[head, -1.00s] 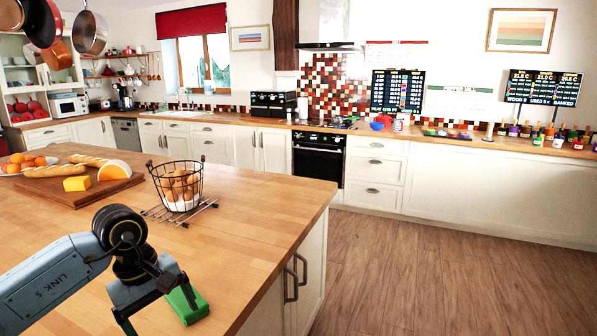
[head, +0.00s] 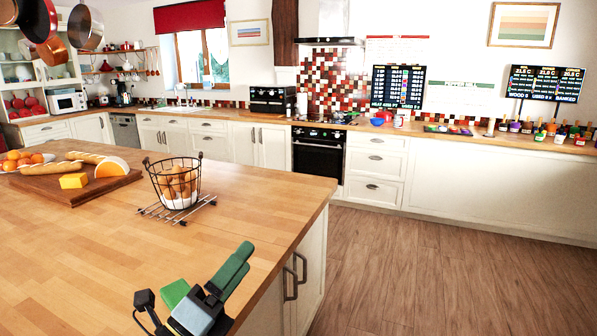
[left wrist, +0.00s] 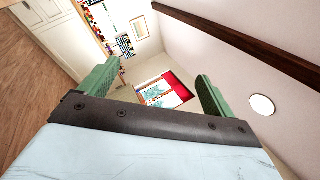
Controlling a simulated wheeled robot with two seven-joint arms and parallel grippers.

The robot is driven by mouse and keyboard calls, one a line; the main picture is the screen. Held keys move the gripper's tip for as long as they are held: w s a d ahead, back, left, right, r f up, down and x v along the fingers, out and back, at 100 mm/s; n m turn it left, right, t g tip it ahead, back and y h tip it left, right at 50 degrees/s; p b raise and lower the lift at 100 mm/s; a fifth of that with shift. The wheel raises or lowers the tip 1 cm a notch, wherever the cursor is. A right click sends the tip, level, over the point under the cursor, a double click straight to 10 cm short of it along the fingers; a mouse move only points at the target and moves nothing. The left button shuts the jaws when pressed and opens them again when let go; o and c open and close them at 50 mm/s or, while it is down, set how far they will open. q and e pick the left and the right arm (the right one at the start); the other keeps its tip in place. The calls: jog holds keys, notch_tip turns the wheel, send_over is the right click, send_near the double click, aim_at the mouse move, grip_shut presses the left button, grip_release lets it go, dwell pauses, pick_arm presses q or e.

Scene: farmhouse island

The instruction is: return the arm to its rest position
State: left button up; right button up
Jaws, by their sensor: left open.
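My left gripper (head: 208,276) is in the lower middle of the head view, over the near edge of the wooden island top (head: 110,245). Its two green fingers stand apart, with one angled up and to the right. In the left wrist view the open gripper (left wrist: 156,78) has nothing between its fingers. That view looks across the room to the red blind, the ceiling and the far wall. The rest of the left arm is mostly below the head view's edge. My right gripper is not in view.
A wire egg basket (head: 152,180) stands on a rack on the island. A wooden board (head: 68,188) with bread and cheese lies farther left. Pans (head: 86,28) hang at top left. The near island top is clear. Open floor (head: 440,270) lies to the right.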

pick_arm(q)
jog(key=s+a+f+n+g+y, duration=0.35)
jog(key=a+f+n+y, duration=0.9)
jog(key=n, duration=0.75)
jog(key=s+f+n+g, duration=0.55)
jog(key=s+f, duration=0.25)
jog(key=s, duration=0.3)
jog(key=s+f+n+g, duration=0.4)
jog(key=s+f+g, duration=0.3)
jog(key=s, duration=0.4)
jog(key=s+a+f+x, duration=0.1)
jog(key=s+x, duration=0.2)
jog(key=x, duration=0.9)
jog(key=s+a+x, duration=0.1)
jog(key=s+x, duration=0.1)
jog(key=x, duration=1.1)
jog(key=s+a+f+g+b, duration=0.1)
jog(key=s+a+f, duration=0.2)
jog(key=s+f, duration=1.3)
jog(key=shift+s+m+y, duration=0.35)
jog(key=shift+s+y, duration=0.1)
jog(key=shift+s, duration=0.3)
